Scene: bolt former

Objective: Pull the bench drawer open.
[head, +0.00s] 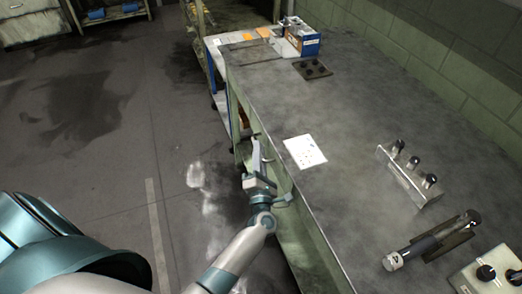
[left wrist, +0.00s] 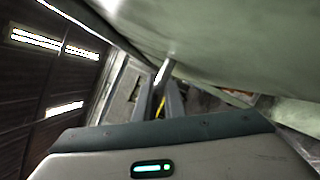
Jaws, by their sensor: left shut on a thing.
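The workbench (head: 352,112) has a dark grey top and a pale green front side. My left gripper (head: 257,168) is low beside that front side, below the top's edge. In the left wrist view its fingers (left wrist: 168,98) are close together around a thin metal bar, which looks like the drawer handle (left wrist: 164,70). A broad pale green panel (left wrist: 225,45), apparently the bench or drawer front, fills the upper right there. The drawer's outline is mostly hidden by my gripper and the bench edge, so I cannot tell how far it stands out. My right gripper is not in view.
On the bench lie a white sheet (head: 304,152), a metal rack with black-knobbed tools (head: 411,176), a flashlight-like cylinder (head: 431,242) and a control box (head: 490,273). A blue box (head: 303,40) stands at the far end. The floor (head: 110,130) left of the bench is clear.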

